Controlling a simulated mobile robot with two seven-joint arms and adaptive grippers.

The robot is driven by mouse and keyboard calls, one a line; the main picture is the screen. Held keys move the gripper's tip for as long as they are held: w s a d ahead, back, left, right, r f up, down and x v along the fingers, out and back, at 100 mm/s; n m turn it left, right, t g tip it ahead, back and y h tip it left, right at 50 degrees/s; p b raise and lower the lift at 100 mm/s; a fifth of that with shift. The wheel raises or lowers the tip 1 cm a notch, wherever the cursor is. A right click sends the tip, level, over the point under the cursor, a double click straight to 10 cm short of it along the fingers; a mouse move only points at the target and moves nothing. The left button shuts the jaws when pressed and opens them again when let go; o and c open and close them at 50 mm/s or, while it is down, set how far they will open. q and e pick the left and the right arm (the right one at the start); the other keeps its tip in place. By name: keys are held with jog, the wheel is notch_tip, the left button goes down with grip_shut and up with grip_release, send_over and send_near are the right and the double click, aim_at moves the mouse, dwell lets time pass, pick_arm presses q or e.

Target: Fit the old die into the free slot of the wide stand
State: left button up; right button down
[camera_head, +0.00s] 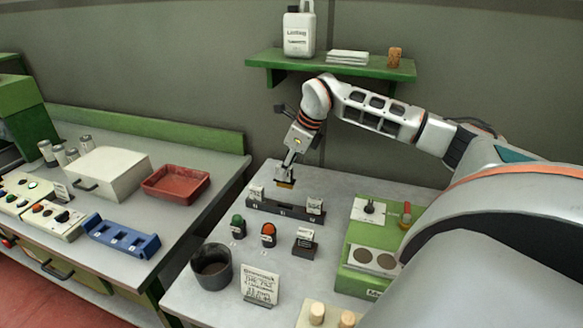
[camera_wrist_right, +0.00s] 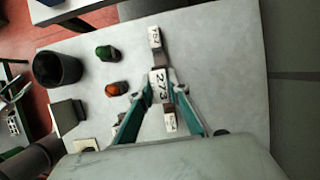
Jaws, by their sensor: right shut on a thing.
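My right gripper (camera_head: 286,170) is shut on a small block, taken as the old die (camera_head: 286,184), with a brownish-yellow lower part. In the right wrist view the held die (camera_wrist_right: 159,82) shows a white top face marked 273 between the fingertips (camera_wrist_right: 161,94). It is above and behind the long dark wide stand (camera_head: 285,209), apart from it as far as I can tell. The stand carries a white-labelled piece at its left end (camera_head: 256,192) and another at its right end (camera_head: 315,205); its middle stretch is bare. My left gripper is not in view.
A green-topped stopper (camera_head: 238,226), an orange-topped one (camera_head: 268,234) and a small dark block (camera_head: 304,241) stand before the stand. A dark cup (camera_head: 211,267) and printed card (camera_head: 260,287) are nearer. A green machine (camera_head: 368,245) is right. A blue rack (camera_head: 123,238) lies on the left table.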

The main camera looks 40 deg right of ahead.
aim_at(284, 186)
jog(key=shift+a+f, duration=0.1)
jog(key=shift+f, duration=1.2)
notch_tip(284, 186, down, 2)
jog(key=shift+f, duration=0.1)
jog(key=shift+f+b, duration=0.25)
jog(key=shift+b, duration=0.05)
jog(key=shift+f, duration=0.55)
pick_arm(q)
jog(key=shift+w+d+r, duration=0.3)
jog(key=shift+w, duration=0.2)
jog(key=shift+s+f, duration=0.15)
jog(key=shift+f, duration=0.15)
jog(key=shift+b, duration=0.4)
pick_arm(e)
jog(key=shift+f, duration=0.45)
jog(key=shift+f, duration=0.15)
